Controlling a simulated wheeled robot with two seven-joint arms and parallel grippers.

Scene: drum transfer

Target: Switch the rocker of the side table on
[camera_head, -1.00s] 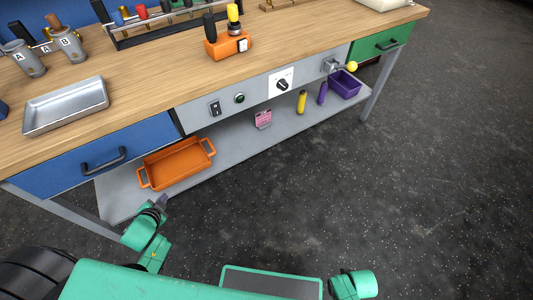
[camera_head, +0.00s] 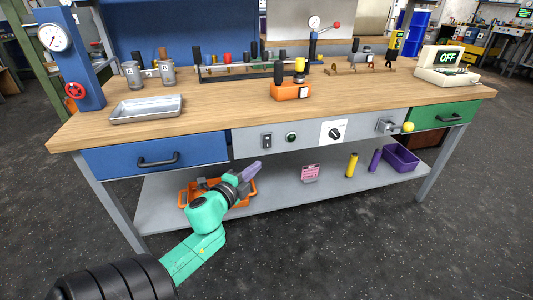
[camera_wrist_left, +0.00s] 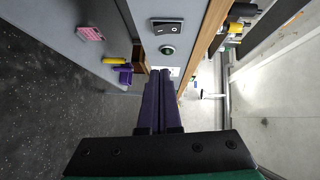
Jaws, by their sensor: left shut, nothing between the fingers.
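The black rocker (camera_head: 267,141) is set in the grey front panel of the side table (camera_head: 288,137), left of a green round button (camera_head: 291,137). In the left wrist view the rocker (camera_wrist_left: 168,27) shows ahead of the fingers, near the top. I cannot tell which way it is pressed. My left gripper (camera_head: 252,169) is below and slightly left of the rocker, apart from the panel. Its purple fingers (camera_wrist_left: 161,75) are together and empty. My right gripper is not in view.
A black dial (camera_head: 335,133) and a lever with a yellow knob (camera_head: 408,127) are farther right on the table's front. The blue drawer (camera_head: 155,157) is left of the panel. The lower shelf holds an orange tray (camera_head: 187,197), partly behind my gripper.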

